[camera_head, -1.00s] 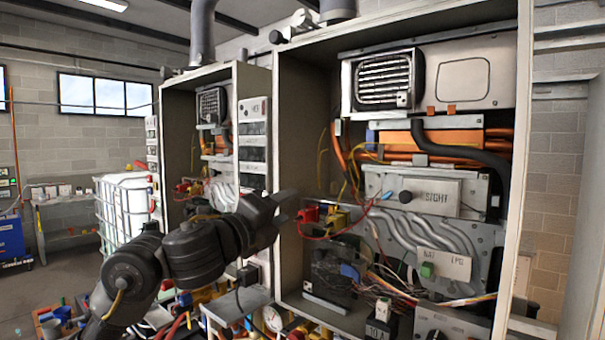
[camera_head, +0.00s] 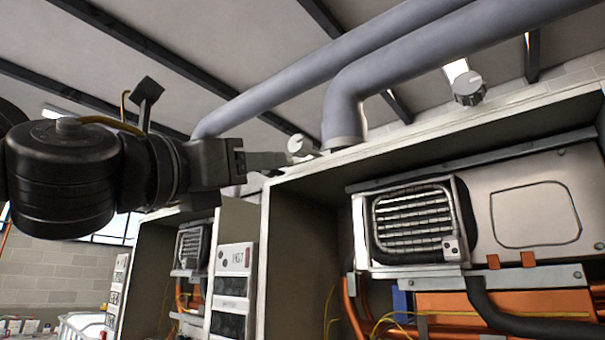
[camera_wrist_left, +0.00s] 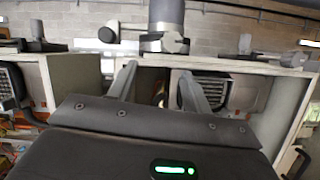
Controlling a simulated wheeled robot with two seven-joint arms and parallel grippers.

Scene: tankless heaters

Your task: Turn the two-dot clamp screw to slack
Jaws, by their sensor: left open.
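A pale round knob (camera_head: 299,145) on a small stem sits at the top left edge of the near cabinet, beside the grey flue pipe (camera_head: 345,105). A grey ridged knob (camera_head: 468,88) stands further right on the cabinet top. I cannot make out dots on either, so I cannot tell which is the two-dot clamp screw. My left gripper (camera_head: 285,160) is up at the cabinet's top left corner, its fingertips close to the pale knob; contact is unclear. In the left wrist view its open fingers (camera_wrist_left: 158,70) are apart with nothing held, below a dark pipe collar (camera_wrist_left: 165,43). My right gripper is out of view.
The near cabinet's top frame (camera_head: 440,125) runs under the flue pipe. Its open front shows a louvred box (camera_head: 415,222) and orange pipes. A second cabinet (camera_head: 150,285) stands behind at left. Ceiling beams cross overhead.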

